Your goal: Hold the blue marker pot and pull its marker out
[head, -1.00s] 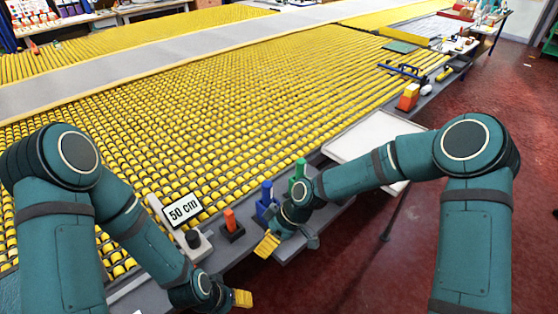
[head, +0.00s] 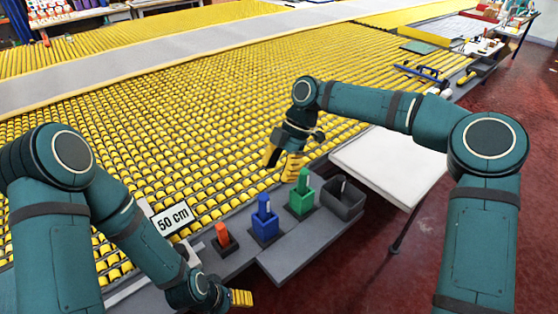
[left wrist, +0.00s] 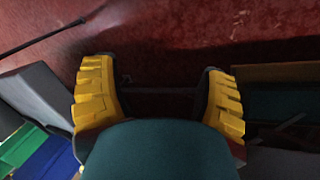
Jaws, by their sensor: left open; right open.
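The blue marker pot (head: 264,231) stands on the grey shelf at the table's front edge. A blue marker (head: 263,204) stands upright in it. At the lower left of the left wrist view, a blue patch (left wrist: 58,166) shows beside a green one; I cannot tell which parts these are. My right gripper (head: 282,162) is open and empty, pointing down above the yellow rollers, behind the green pot and apart from the pots. My left gripper (head: 241,298) is low in front of the shelf, left of the blue pot. In the left wrist view it is open and empty (left wrist: 160,95).
A green pot with a green marker (head: 301,200) stands right of the blue one, an orange marker in a dark holder (head: 222,238) left. A dark grey bin (head: 343,200) and a white side table (head: 395,165) lie further right. A "50 cm" sign (head: 172,218) stands left.

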